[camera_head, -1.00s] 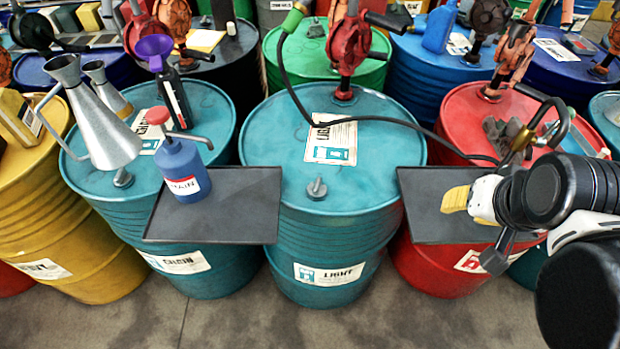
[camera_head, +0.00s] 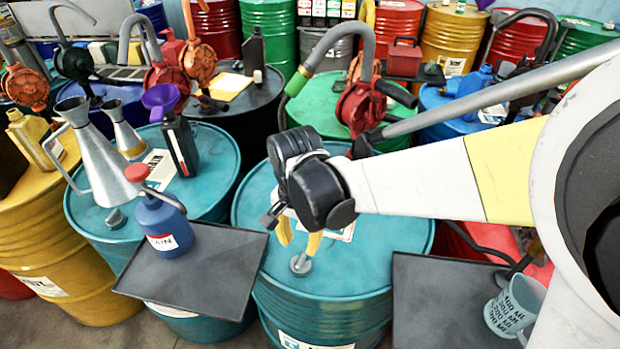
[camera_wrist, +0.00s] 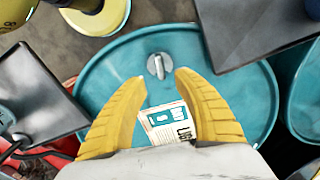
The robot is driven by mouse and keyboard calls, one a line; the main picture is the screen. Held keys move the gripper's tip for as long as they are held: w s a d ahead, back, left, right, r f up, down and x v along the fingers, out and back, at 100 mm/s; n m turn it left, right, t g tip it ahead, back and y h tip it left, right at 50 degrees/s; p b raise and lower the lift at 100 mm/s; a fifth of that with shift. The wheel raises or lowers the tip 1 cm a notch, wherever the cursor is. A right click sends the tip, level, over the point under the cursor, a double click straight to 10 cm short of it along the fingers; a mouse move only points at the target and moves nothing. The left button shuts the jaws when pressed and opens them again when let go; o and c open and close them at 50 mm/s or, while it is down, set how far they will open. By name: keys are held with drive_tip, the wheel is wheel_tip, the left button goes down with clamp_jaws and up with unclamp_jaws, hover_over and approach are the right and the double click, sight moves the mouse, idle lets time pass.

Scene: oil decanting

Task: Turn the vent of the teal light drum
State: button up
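The teal light drum (camera_head: 385,250) stands at the middle of the head view, and its lid (camera_wrist: 110,70) fills much of the wrist view. Its grey vent (camera_head: 300,264) is a small round cap with a raised grip on the front of the lid. It also shows in the wrist view (camera_wrist: 158,66), just beyond my fingertips. My gripper (camera_head: 299,243) points down over the lid with its yellow fingers apart and empty. In the wrist view the open fingers (camera_wrist: 158,80) flank the near side of the vent; contact cannot be told. My arm partly hides the lid and its label (camera_wrist: 168,124).
A dark tray (camera_head: 205,275) on the left holds a blue pump bottle (camera_head: 163,228). Another tray (camera_head: 440,300) on the right holds a printed mug (camera_head: 513,303). A red hand pump (camera_head: 357,108) stands behind my gripper. Another teal drum (camera_head: 225,165) stands at the left.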

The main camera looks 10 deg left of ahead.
sight(301, 258)
wheel_tip(301, 258, down, 8)
drive_tip(key=shift+w+r+b, duration=0.1)
drive_tip(key=shift+r+b, duration=0.05)
drive_tip(key=shift+b, duration=1.05)
clamp_jaws()
